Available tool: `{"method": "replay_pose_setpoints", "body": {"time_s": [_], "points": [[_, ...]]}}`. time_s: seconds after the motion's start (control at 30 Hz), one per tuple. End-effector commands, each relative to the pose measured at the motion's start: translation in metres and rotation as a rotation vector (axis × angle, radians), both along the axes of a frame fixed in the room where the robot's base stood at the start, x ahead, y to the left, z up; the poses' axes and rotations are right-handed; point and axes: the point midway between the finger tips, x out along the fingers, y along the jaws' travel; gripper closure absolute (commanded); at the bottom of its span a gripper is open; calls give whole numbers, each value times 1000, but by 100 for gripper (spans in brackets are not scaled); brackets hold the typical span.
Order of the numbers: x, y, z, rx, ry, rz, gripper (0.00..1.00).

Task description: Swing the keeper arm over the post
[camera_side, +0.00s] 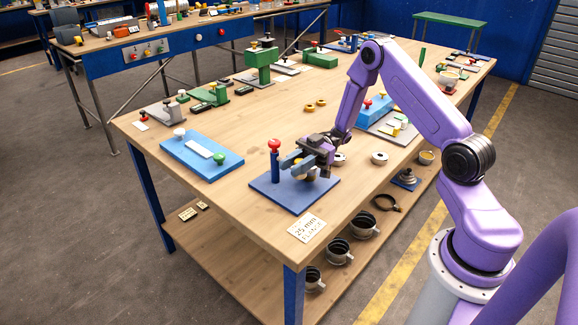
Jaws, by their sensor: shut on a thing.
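A dark blue base plate (288,198) lies on the wooden table near its front corner. A blue post with a red knob (274,146) on top stands upright at the plate's left. My gripper (305,163) is low over the right part of the plate, to the right of the post. It is shut on a part there, which I take to be the keeper arm (289,160); a grey-blue piece of it extends left toward the post. The gripper hides most of this part, and I cannot tell whether it touches the post.
A light blue plate (201,155) with white and green knobs lies to the left. Small rings (379,158) sit to the right. The table between the plates and the green fixtures (262,62) is mostly clear.

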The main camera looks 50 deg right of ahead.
Motion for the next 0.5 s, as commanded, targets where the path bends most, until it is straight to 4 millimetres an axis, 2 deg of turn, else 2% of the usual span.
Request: {"method": "replay_pose_setpoints", "body": {"time_s": [0.5], "points": [[-1, -4, 3, 8, -3, 41, 100]]}}
